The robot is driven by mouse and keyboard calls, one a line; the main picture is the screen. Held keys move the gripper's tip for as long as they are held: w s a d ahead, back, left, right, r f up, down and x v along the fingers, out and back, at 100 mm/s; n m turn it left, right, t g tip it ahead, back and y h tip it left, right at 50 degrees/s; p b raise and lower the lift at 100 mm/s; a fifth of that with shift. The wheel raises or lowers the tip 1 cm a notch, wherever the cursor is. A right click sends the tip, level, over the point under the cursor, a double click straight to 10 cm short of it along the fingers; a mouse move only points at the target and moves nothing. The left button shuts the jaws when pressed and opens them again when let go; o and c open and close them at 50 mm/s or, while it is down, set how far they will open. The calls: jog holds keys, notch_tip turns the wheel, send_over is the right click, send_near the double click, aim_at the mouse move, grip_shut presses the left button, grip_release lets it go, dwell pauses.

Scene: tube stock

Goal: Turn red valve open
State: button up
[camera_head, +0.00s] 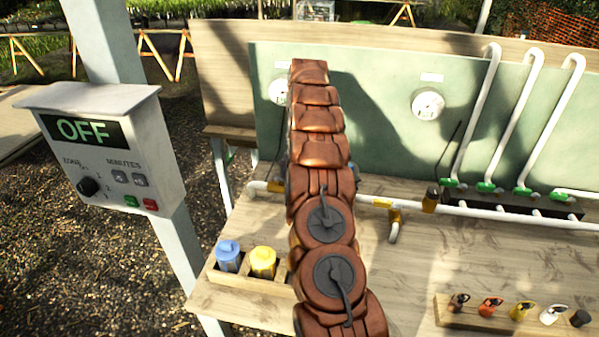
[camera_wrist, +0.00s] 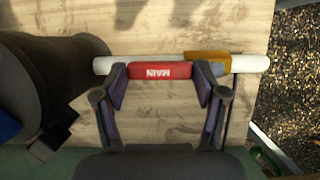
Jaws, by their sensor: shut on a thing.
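The red valve handle (camera_wrist: 163,71), with an upside-down white "MAIN" label, shows in the wrist view. It lies lengthwise along a white pipe (camera_wrist: 112,65). My gripper (camera_wrist: 161,69) has one finger at each end of the handle and is shut on it. In the head view my copper-coloured arm runs up the middle and hides the valve and gripper. The white pipe (camera_head: 350,199) runs along the back of the wooden bench (camera_head: 440,265) there.
An orange fitting (camera_wrist: 208,56) sits by the handle's right end. A control box (camera_head: 110,150) reading "OFF" stands left. Blue (camera_head: 228,257) and yellow (camera_head: 263,262) canisters stand in a wooden holder. Several coloured connectors sit in a rack (camera_head: 475,318) at right. Upright white pipes (camera_head: 520,110) rise behind.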

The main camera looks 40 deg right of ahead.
jog(key=shift+a, duration=0.1)
jog(key=o, duration=1.7)
jog(key=shift+c, duration=0.2)
